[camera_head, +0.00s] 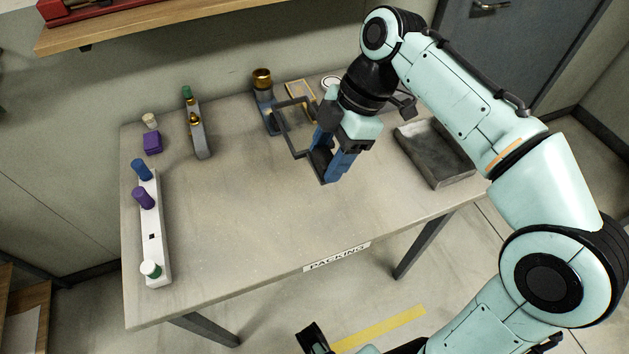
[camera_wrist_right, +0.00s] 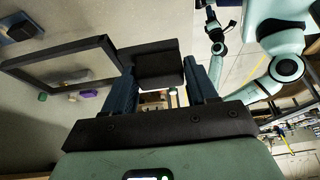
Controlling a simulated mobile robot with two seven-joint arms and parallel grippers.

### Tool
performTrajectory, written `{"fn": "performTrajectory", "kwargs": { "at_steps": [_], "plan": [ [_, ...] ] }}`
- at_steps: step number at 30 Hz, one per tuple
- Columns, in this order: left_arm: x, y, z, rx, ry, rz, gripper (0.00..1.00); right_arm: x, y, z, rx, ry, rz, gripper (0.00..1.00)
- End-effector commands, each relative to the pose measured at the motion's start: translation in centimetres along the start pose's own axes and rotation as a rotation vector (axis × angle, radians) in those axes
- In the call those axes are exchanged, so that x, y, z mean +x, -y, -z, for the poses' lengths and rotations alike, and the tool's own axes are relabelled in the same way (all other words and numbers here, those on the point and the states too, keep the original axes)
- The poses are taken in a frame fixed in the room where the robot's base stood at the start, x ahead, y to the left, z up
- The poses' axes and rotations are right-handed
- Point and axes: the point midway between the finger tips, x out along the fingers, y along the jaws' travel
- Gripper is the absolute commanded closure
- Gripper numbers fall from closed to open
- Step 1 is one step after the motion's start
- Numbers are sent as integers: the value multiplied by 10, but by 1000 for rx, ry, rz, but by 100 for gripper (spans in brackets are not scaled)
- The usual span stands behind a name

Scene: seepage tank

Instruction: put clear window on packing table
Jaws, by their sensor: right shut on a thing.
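The clear window is a see-through pane in a dark rectangular frame (camera_head: 284,133). It is over the back middle of the packing table (camera_head: 230,225). My right gripper (camera_head: 329,172) is shut on the window's dark grip at its right side, with the blue fingers pointing down. In the right wrist view the window frame (camera_wrist_right: 62,50) reaches out to the left from the dark block between the fingers (camera_wrist_right: 165,92). I cannot tell whether the window touches the tabletop. A dark part at the bottom of the head view may be my left gripper (camera_head: 314,338); its jaws are unclear.
A grey tray (camera_head: 435,153) is at the right. The front middle is clear.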

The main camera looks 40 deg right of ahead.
Motion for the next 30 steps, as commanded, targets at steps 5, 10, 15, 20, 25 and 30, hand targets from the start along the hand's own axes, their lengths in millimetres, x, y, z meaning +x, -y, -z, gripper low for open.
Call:
{"fn": "performTrajectory", "kwargs": {
  "at_steps": [5, 10, 15, 20, 25, 30],
  "plan": [
    [13, 2, 7, 2, -18, -3, 57, 49, 1, -21, 4, 2, 4, 79],
    [22, 3, 12, 3, -32, -7, 57, 91, 1, -38, 5, 1, 4, 79],
    [26, 4, 17, 4, -44, -10, 57, 119, 0, -50, 3, 1, 1, 79],
    [28, 3, 18, 5, -48, -11, 57, 129, 0, -53, 1, 0, -2, 79],
    [32, 4, 20, 5, -53, -12, 57, 146, 0, -60, 2, 0, 1, 79],
    [36, 5, 23, 6, -60, -13, 57, 167, 0, -69, 3, 0, 0, 79]
  ]
}}
